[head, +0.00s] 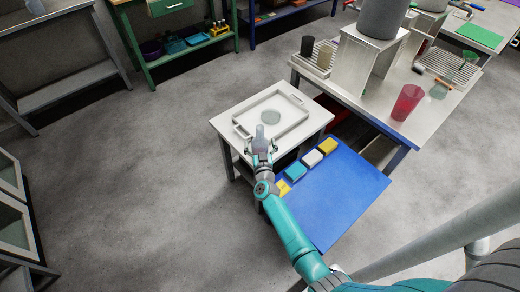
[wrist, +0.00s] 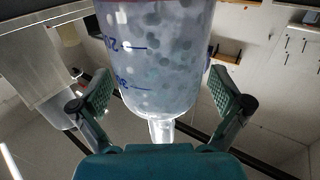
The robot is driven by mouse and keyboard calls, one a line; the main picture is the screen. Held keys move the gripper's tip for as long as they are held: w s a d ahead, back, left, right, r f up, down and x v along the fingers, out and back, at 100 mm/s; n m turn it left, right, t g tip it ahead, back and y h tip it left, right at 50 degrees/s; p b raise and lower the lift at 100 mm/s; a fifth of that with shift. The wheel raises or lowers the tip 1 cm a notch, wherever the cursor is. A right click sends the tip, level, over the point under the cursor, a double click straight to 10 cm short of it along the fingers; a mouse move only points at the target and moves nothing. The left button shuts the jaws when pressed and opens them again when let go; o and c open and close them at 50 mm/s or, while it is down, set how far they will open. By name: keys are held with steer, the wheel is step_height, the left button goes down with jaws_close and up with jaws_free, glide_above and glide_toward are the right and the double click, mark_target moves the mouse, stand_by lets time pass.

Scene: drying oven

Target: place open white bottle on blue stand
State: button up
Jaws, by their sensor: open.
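A pale translucent bottle (wrist: 160,60) with blue graduation marks and grey spots fills the upper middle of the wrist view. It narrows to a short stem at its lower end, and its top is cut off. My gripper (wrist: 163,98) is open, with one finger on each side of the bottle; I cannot tell whether the pads touch it. In the head view my gripper (head: 262,149) is at the near edge of the white table, with the pale bottle (head: 261,132) just beyond it. The low blue surface (head: 340,195), seemingly the blue stand, lies to the right of my arm.
Yellow, white and teal blocks (head: 312,158) line the blue surface's far left edge. A red cup (head: 407,101) stands on the metal bench. The blue surface's middle is clear.

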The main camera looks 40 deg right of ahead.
mark_target(260, 127)
steer(key=c, duration=1.5)
steer(key=shift+r, duration=0.1)
steer(key=shift+r, duration=4.9)
